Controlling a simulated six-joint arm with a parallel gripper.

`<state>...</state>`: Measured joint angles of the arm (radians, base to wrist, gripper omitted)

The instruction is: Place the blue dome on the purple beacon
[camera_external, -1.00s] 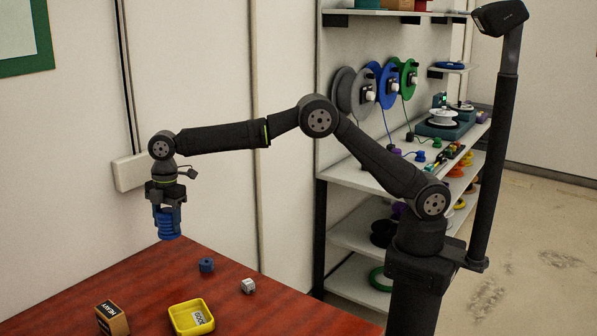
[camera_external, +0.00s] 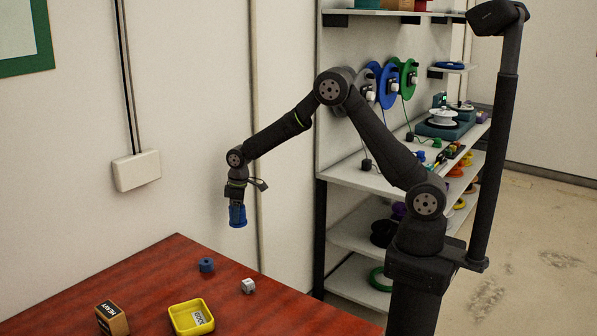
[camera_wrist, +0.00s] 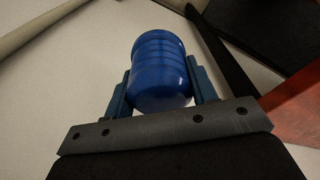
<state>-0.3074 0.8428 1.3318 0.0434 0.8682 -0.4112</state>
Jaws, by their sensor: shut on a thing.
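My gripper (camera_external: 238,205) is shut on the blue dome (camera_external: 238,217) and holds it in the air beyond the back corner of the red table. In the wrist view, the blue dome (camera_wrist: 160,68) is a glossy, ribbed, rounded body between the two fingers. I cannot pick out the purple beacon with certainty. A small dark, purplish piece (camera_external: 366,164) sits at the left of the middle shelf, too small to identify. My arm hides part of that shelf.
The shelf unit (camera_external: 345,172) at the right carries spools and small coloured parts.

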